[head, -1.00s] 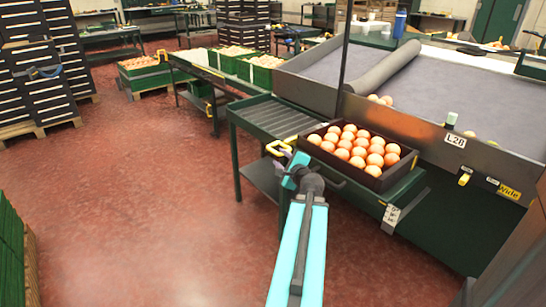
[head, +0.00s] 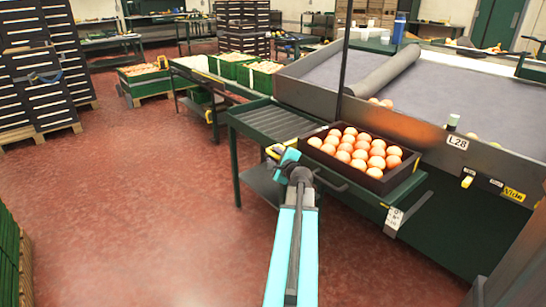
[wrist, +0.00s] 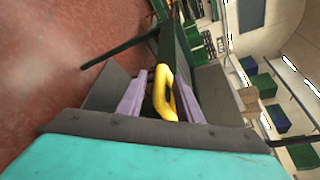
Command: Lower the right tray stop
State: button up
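A yellow loop handle (head: 272,151), which looks like a tray stop, is at the front left of the dark egg tray on the green roller bench. My gripper (head: 279,153) is right at it in the head view, and my teal arm partly hides the place. In the wrist view the yellow loop (wrist: 164,92) stands upright between the two purple-lined fingers of my gripper (wrist: 163,103). The fingers are apart, with a gap beside the loop on the left, so my gripper looks open around it. Contact with the right finger cannot be told.
The dark tray (head: 330,172) full of orange-brown round items sits close right of my gripper. The roller bench (head: 240,121) is bare to its left. A large grey sorting table (head: 400,118) stands behind. The red floor (head: 140,200) at left is clear.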

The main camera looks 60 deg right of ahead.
jog(key=shift+w+d+f, duration=0.2)
jog(key=shift+w+d, duration=0.2)
jog(key=shift+w, duration=0.15)
jog(key=shift+c, duration=0.2)
grip_shut()
